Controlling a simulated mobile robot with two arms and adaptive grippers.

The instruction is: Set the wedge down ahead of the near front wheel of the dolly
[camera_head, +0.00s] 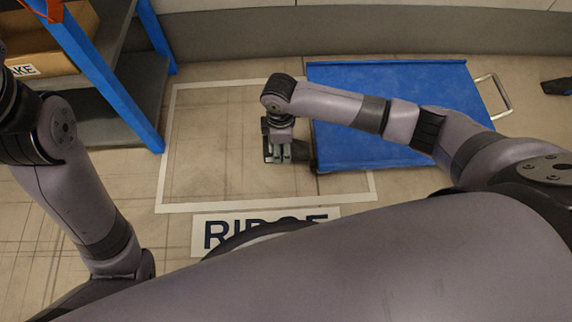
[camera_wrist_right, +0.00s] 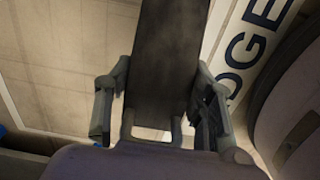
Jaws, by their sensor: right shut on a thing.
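The wedge (camera_wrist_right: 165,60) is a dark, long block with a loop handle at its near end. My right gripper (camera_wrist_right: 155,118) is shut on it, with a finger on each side of the handle end. In the head view my right gripper (camera_head: 286,152) points down just left of the blue dolly's (camera_head: 345,150) near left corner. The wedge is mostly hidden there by the gripper. A small dark wheel (camera_head: 314,166) shows at that corner, close to the gripper. I cannot tell whether the wedge touches the floor. My left gripper is out of sight.
A white outline (camera_head: 168,150) marks the floor around the gripper and reaches under the dolly's left end. A floor label (camera_head: 215,232) lies in front. A blue-framed shelf (camera_head: 125,75) with a cardboard box stands left. The outlined floor left of the gripper is clear.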

